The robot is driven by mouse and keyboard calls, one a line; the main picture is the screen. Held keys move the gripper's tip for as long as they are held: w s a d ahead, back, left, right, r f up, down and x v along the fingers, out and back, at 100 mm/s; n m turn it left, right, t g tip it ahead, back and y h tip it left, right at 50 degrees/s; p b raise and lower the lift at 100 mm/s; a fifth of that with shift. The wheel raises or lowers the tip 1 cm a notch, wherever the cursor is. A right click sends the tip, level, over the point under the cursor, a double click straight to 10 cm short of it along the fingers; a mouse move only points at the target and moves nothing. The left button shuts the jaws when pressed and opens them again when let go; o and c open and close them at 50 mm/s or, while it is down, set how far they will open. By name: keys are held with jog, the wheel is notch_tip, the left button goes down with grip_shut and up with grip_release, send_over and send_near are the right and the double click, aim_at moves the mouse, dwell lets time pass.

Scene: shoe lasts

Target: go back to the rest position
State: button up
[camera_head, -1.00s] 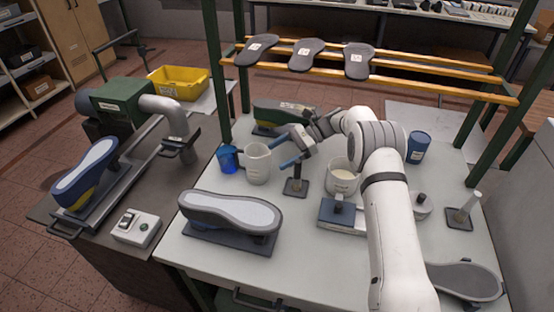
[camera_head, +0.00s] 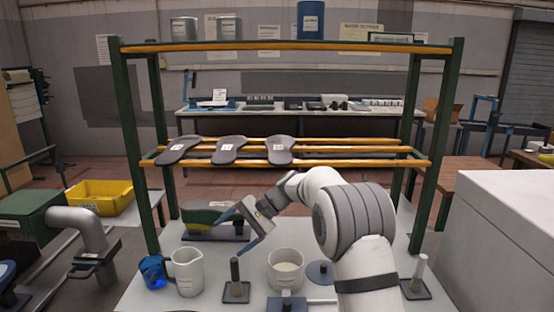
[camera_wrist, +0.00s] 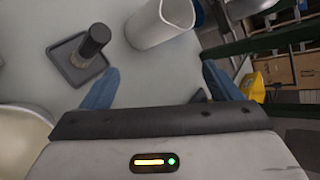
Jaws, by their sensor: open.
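My gripper (camera_head: 240,232) is in the air above the white workbench (camera_head: 136,290), its two blue fingers spread apart. In the wrist view the fingers (camera_wrist: 160,75) are open with nothing between them. Below and ahead of them are a dark square-based post (camera_wrist: 93,45) and a white jug (camera_wrist: 158,22). The post (camera_head: 236,280) and the jug (camera_head: 187,272) also show in the head view, as does a cream-filled pot (camera_head: 286,268) to the right of the post.
A blue cup (camera_head: 153,270) stands left of the jug. A shoe last (camera_head: 208,218) is behind. A green-posted rack (camera_head: 134,150) with insoles (camera_head: 228,150) on its rails stands over the bench. A second post (camera_head: 416,280) is at right, and a yellow bin (camera_head: 100,195) at far left.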

jog(key=s+d+r+n+t+h+p, duration=0.1)
jog(key=s+d+r+t+h+p, duration=0.15)
jog(key=s+d+r, duration=0.4)
jog(key=s+d+r+n+t+h+p, duration=0.1)
jog(key=s+d+r+h+p, duration=0.25)
jog(key=s+d, duration=0.6)
jog(key=s+d+n+t+h+p, duration=0.1)
jog(key=s+d+h, duration=0.1)
jog(key=s+d, duration=0.3)
jog(key=s+d+n+t+h+p, duration=0.1)
jog(key=s+d, duration=0.5)
jog(key=s, duration=0.6)
jog(key=shift+s+h+p, duration=0.4)
jog(key=shift+h+p, duration=0.2)
